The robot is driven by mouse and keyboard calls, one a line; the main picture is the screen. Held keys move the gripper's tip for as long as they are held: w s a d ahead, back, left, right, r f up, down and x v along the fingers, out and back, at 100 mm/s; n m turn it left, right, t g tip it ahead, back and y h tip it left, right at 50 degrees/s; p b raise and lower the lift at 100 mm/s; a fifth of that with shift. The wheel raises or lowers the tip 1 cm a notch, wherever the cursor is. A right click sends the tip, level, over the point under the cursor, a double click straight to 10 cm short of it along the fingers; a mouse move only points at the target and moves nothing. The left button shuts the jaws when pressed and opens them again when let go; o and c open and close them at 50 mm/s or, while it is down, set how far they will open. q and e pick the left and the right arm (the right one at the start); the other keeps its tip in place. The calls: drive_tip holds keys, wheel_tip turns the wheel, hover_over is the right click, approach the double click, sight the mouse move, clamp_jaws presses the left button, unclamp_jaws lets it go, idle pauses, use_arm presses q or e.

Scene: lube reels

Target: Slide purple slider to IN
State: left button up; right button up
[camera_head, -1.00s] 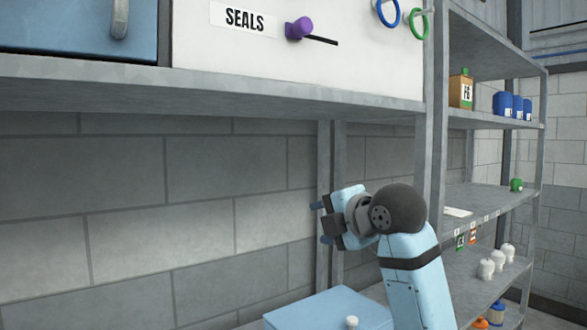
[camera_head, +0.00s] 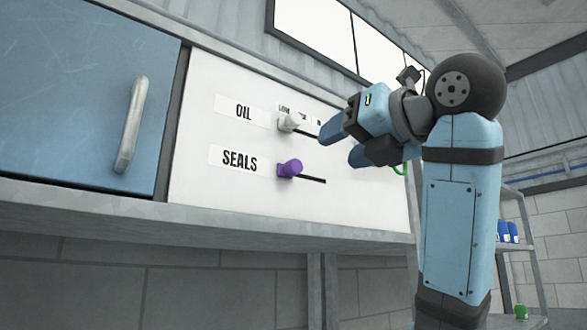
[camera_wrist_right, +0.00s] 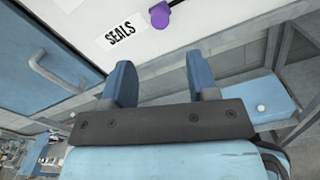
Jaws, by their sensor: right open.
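No IN mark is readable by this slot. My right gripper (camera_head: 343,138) is open and empty, to the right of the purple slider and a little above it in the head view. In the right wrist view the purple slider (camera_wrist_right: 159,15) is at the top, beyond the open fingers (camera_wrist_right: 165,85) and not touching them. My left gripper is not in view.
A white slider knob (camera_head: 291,121) sits above the purple one, beside the OIL label. A blue cabinet door (camera_head: 75,95) with a handle is at the left. A metal shelf edge (camera_head: 200,226) runs below the panel. A green ring (camera_head: 401,169) shows behind my gripper.

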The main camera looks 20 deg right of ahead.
sight(298, 166)
drive_tip(key=p+x, duration=0.1)
drive_tip(key=x, duration=1.1)
drive_tip(key=shift+w+a, duration=0.1)
clamp_jaws()
